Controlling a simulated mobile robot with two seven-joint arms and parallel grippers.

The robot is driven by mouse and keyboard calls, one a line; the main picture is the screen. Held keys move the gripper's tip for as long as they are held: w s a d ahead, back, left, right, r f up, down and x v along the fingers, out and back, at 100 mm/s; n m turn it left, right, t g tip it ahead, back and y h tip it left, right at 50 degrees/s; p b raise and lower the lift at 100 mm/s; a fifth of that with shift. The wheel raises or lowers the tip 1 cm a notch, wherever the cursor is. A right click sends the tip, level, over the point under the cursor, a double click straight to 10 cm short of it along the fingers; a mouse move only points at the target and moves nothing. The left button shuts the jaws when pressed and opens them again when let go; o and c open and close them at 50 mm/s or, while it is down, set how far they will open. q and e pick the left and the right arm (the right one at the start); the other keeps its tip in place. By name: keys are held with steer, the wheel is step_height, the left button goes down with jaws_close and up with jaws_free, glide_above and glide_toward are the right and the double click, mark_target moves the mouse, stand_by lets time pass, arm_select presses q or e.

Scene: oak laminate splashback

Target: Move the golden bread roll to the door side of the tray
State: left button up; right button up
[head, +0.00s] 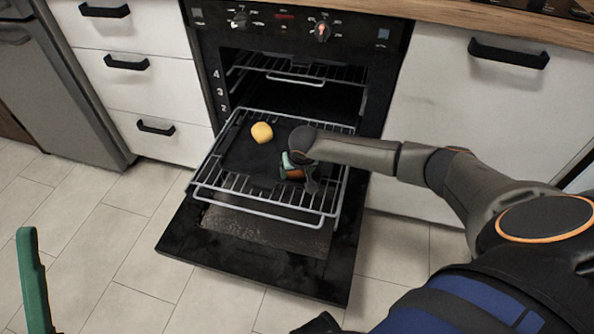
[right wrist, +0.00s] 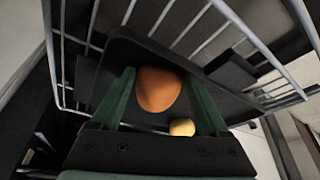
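A golden-yellow bread roll (head: 262,132) sits on the black tray (head: 235,150), towards its back left; it also shows in the right wrist view (right wrist: 182,127). A second, orange-brown roll (right wrist: 157,88) lies on the tray, mostly hidden by my right gripper (head: 297,181) in the head view. In the right wrist view the green fingers of my right gripper (right wrist: 158,73) stand open on either side of the orange-brown roll, with small gaps beside it. One green finger of my left gripper (head: 33,280) shows at the left edge, away from the oven; its opening cannot be seen.
The tray rests on a pulled-out wire rack (head: 262,207) above the lowered oven door (head: 315,278). Another rack (head: 325,74) is inside the oven. White drawers (head: 140,75) stand on the left and a white cabinet front (head: 465,120) on the right. The tiled floor in front is clear.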

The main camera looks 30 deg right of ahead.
steer(key=shift+o, duration=0.3)
steer(key=shift+r, duration=0.1)
